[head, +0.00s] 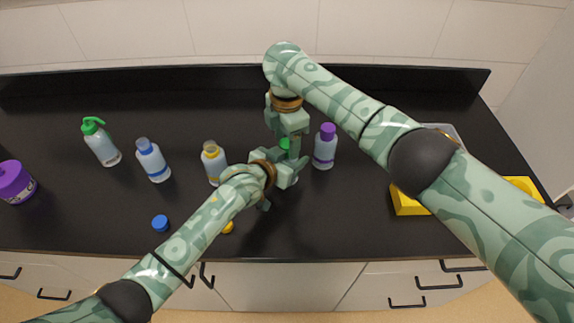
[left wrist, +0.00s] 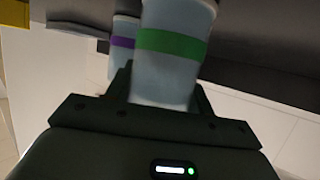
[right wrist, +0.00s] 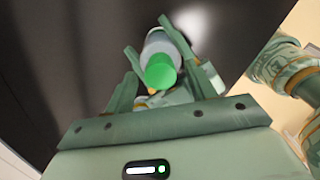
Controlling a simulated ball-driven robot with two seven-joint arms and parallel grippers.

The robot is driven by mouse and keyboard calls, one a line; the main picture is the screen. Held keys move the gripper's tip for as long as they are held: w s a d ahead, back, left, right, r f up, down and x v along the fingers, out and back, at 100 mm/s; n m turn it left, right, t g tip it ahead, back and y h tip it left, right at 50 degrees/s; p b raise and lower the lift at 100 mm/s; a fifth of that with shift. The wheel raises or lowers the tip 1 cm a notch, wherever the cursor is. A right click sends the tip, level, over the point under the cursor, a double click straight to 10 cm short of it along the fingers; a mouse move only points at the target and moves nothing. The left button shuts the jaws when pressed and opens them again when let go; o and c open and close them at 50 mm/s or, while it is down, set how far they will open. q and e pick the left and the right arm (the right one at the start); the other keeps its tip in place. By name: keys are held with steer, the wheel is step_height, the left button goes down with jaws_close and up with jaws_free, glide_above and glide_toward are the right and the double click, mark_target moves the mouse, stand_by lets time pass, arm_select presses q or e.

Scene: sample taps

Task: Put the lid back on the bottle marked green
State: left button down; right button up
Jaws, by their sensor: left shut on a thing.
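The bottle marked green (left wrist: 168,80) has a green band and is held between my left gripper's fingers (left wrist: 160,92). In the head view my left gripper (head: 284,178) hides most of it. The green lid (right wrist: 160,72) is at the bottle's top in the right wrist view and looks in line with it; whether it is fully seated I cannot tell. It also shows as a small green patch in the head view (head: 285,143). My right gripper (right wrist: 161,72) comes from above, its fingers on either side of the lid with gaps showing.
A purple-lidded bottle (head: 324,150) stands close to the right. A yellow-banded bottle (head: 213,165), a blue-banded bottle (head: 153,164) and a green spray bottle (head: 103,147) stand left. A blue lid (head: 160,223) and a yellow lid (head: 228,227) lie near the front. A yellow tray (head: 405,201) is right.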

steer(key=shift+r, duration=2.3)
step_height(320, 180, up, 3)
steer(key=n, duration=0.2)
steer(key=shift+n, duration=0.3)
steer(key=shift+c, duration=0.2)
steer(key=shift+r+n, duration=0.25)
steer(key=shift+n, duration=0.05)
